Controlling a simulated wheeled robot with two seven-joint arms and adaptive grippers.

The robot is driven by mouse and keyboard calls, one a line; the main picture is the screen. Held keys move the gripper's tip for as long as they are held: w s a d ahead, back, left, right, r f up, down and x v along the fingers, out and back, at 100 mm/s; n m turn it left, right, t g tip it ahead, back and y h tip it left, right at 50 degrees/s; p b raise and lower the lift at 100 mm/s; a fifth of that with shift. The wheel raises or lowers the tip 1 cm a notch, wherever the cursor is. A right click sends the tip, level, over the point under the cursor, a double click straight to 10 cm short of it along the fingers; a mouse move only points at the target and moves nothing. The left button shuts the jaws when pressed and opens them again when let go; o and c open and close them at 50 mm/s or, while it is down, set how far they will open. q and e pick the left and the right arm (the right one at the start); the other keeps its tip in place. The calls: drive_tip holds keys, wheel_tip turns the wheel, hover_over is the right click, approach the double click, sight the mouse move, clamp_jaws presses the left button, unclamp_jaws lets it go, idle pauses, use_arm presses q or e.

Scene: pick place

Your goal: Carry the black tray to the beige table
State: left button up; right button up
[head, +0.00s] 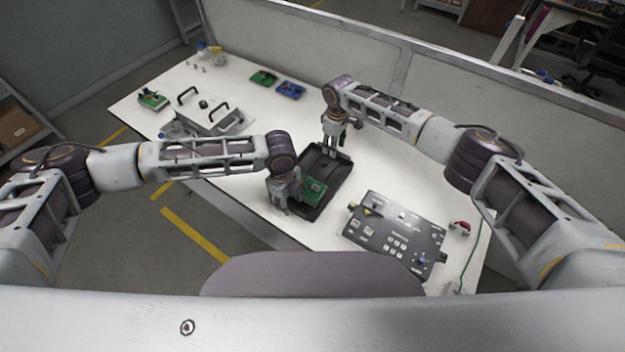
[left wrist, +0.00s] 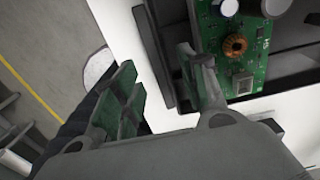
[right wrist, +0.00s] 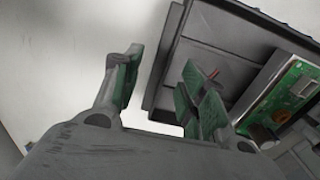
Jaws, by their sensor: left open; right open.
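The black tray (head: 335,181) lies on the white table and holds a green circuit board (head: 314,187). The board also shows in the left wrist view (left wrist: 235,45). My left gripper (head: 284,204) is at the tray's near-left side, open. In the left wrist view its fingers (left wrist: 162,88) stand on either side of the tray's rim (left wrist: 152,45). My right gripper (head: 333,150) is at the tray's far end, open. In the right wrist view its fingers (right wrist: 160,88) stand either side of the tray's rim (right wrist: 165,65). Whether the fingers touch the rim is unclear. I see no clearly beige table.
A dark control panel (head: 395,232) lies right of the tray, with a red object (head: 459,228) beside it. A grey fixture with black handles (head: 208,120) and green and blue parts (head: 290,90) are farther back. A partition (head: 420,75) runs behind the white table (head: 240,82).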

use_arm(q)
drive_tip(key=shift+f, duration=1.7)
use_arm(e)
drive_tip(key=shift+f, duration=1.65)
use_arm(q)
drive_tip(key=shift+c, duration=0.3)
use_arm(e)
drive_tip(key=shift+c, duration=0.3)
use_arm(q)
clamp_jaws()
use_arm(e)
clamp_jaws()
